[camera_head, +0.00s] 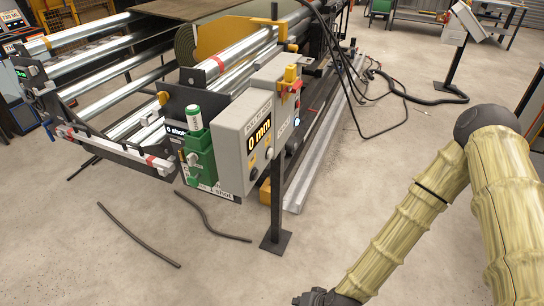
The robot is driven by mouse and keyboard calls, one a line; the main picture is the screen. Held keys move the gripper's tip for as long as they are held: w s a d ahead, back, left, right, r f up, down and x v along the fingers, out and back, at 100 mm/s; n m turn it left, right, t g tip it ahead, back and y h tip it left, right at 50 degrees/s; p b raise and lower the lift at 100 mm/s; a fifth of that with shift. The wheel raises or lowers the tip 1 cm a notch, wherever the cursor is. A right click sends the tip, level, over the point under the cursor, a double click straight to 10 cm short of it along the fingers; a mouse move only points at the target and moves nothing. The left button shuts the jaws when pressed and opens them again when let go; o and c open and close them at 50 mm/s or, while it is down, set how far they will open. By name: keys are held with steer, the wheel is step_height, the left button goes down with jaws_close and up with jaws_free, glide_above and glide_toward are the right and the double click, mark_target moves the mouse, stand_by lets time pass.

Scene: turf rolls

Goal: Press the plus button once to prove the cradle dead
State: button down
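A grey control box (246,143) stands on a dark post in the middle of the view. Its lit display (259,134) reads "0 mm". Small round controls (268,153) sit below the display, too small to tell which one is the plus button. The roll cradle (150,122), a frame with long metal rollers, lies behind and to the left of the box. My gripper (325,298) shows only as a dark part at the bottom edge, in front of the box and to its right, well apart from it. Its fingers cannot be made out.
A green unit (199,155) is just left of the box. The post's base plate (275,241) and two dark rods (137,236) lie on the floor. Black cables (395,90) trail behind. The floor between my arm and the box is clear.

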mark_target(270, 153)
steer(key=w+a+r+m+t+y+b, duration=0.1)
steer(key=w+a+r+t, duration=0.15)
steer(key=w+r, duration=0.45)
steer(key=w+a+r+m+t+y, duration=0.1)
steer(key=w+a+r+t+y, duration=0.2)
steer(key=w, duration=0.9)
steer(key=w+d+r+m+t+h, duration=0.1)
steer(key=w+d+r+t, duration=0.1)
steer(key=w+r, duration=0.6)
steer(key=w+d+r+m+t+b, duration=0.1)
steer(key=w+d+r+t, duration=0.2)
steer(key=w+d+r, duration=0.2)
steer(key=w+r, duration=0.3)
steer(key=r, duration=0.1)
steer(key=shift+w+r+h, duration=0.2)
steer(key=shift+w+h, duration=0.2)
steer(key=w+a, duration=0.2)
steer(key=a, duration=0.6)
steer(key=shift+w+a, duration=0.2)
steer(key=shift+w, duration=0.15)
steer(key=shift+w+a, duration=0.1)
steer(key=shift+a, duration=0.15)
steer(key=shift+a, duration=0.2)
